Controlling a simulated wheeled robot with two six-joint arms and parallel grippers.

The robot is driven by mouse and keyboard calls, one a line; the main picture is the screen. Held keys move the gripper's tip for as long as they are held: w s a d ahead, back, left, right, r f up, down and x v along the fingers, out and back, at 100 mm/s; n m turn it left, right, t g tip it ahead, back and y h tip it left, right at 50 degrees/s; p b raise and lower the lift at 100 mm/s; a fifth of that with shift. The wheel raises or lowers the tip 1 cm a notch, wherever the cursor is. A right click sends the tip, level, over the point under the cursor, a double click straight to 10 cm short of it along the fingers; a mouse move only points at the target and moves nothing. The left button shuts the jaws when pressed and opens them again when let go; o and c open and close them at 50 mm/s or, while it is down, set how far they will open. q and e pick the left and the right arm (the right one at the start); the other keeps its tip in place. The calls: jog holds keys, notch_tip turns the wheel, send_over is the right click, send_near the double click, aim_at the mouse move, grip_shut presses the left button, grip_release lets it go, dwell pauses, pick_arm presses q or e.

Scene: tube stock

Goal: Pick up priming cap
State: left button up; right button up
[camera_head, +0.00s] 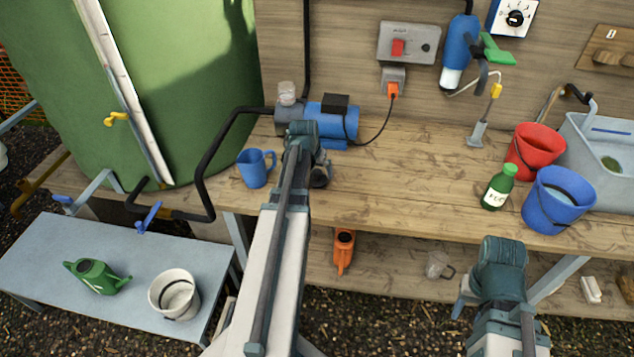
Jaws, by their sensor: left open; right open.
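A blue pump (333,120) with a grey front end stands at the back of the wooden bench. A small clear, jar-like piece (287,93) sits on top of its front end. I cannot make out the priming cap for sure. My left gripper (305,150) is open just in front of the pump and hides part of it. A small dark round piece (321,176) shows at its right side; I cannot tell whether it is a cap or part of the gripper. My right gripper (492,268) is open in front of the bench's right half, away from the pump.
A blue mug (255,168) stands left of my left gripper. A black hose (207,160) runs from the pump to the green tank (180,80). A green bottle (498,188), red bucket (537,148) and blue bucket (558,202) stand right. The bench (410,175) is clear mid-way.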

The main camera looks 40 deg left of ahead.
aim_at(317, 173)
pick_arm(q)
jog(key=b+x, duration=0.3)
jog(key=x, duration=0.1)
jog(key=shift+w+a, duration=0.1)
jog(key=shift+r, duration=0.1)
jog(key=shift+c, duration=0.4)
jog(key=c, duration=1.2)
jog(key=shift+r, duration=0.1)
